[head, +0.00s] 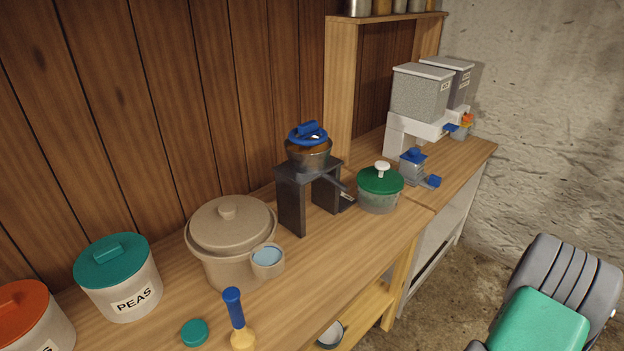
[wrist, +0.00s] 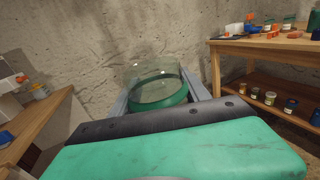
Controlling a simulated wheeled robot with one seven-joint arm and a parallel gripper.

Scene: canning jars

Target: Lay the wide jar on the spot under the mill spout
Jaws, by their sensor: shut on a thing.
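In the wrist view, my gripper (wrist: 160,95) is shut on a wide clear glass jar (wrist: 152,73) with a green band. The jar sits between the two grey fingers, with a bare concrete wall behind it. Its lower part is hidden by my gripper's body. In the head view the fingers and this jar are out of sight.
A glass pot with green lid (head: 379,190) stands close right of the spout. A big beige pot (head: 230,245), a small cup (head: 267,262) and a peas canister (head: 117,278) stand left. Dispensers (head: 420,92) are at the back. A shelf table (wrist: 265,45) stands right in the wrist view.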

